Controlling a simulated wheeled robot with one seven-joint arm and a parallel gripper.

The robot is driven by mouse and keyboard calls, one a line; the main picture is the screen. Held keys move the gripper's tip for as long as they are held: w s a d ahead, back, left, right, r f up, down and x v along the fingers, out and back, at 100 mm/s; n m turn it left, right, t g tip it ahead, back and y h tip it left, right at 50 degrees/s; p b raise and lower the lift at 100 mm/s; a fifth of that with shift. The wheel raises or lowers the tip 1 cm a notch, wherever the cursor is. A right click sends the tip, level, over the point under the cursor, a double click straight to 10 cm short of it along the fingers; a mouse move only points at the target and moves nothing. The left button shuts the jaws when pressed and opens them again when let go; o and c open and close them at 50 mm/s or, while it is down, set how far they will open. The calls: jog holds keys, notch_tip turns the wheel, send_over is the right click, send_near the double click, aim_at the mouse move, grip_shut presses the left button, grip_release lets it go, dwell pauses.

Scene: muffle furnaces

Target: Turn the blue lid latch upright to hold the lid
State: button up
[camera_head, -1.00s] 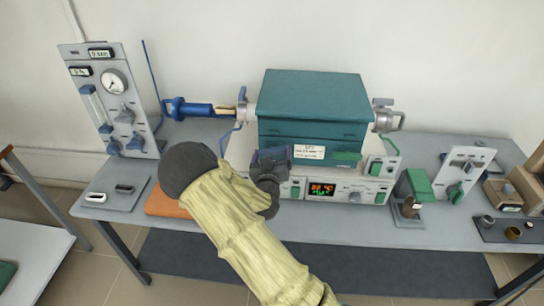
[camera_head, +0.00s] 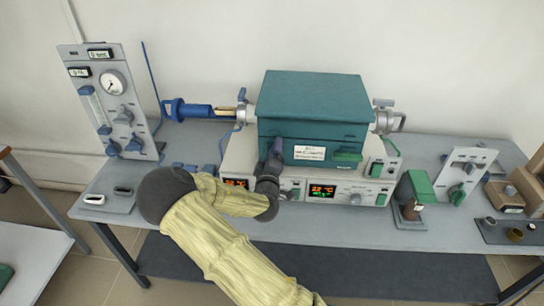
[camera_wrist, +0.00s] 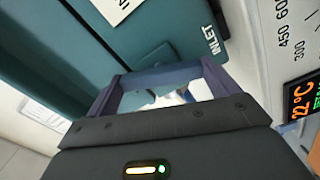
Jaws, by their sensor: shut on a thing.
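The teal furnace (camera_head: 313,105) stands on a pale control base with its lid down. My gripper (camera_head: 275,149) is at the left part of its front face, with its fingers pointing up in the head view. In the wrist view my gripper (camera_wrist: 160,84) has its two fingers apart across a pale blue-grey piece (camera_wrist: 163,76), which appears to be the blue lid latch. The fingers and wrist hide the latch in the head view, so its exact angle cannot be told.
A green handle (camera_head: 347,157) is on the furnace front to the right. A blue tube fitting (camera_head: 190,109) is at left, a gauge panel (camera_head: 113,105) farther left, and a green-topped block (camera_head: 418,188) at right.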

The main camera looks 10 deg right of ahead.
jog(key=n, duration=0.4)
jog(key=shift+n, duration=0.3)
dwell(0.4)
jog(key=o, duration=0.8)
jog(key=shift+a, duration=0.1)
jog(key=p+v, duration=0.6)
jog(key=v, duration=1.1)
jog(key=shift+s, duration=0.2)
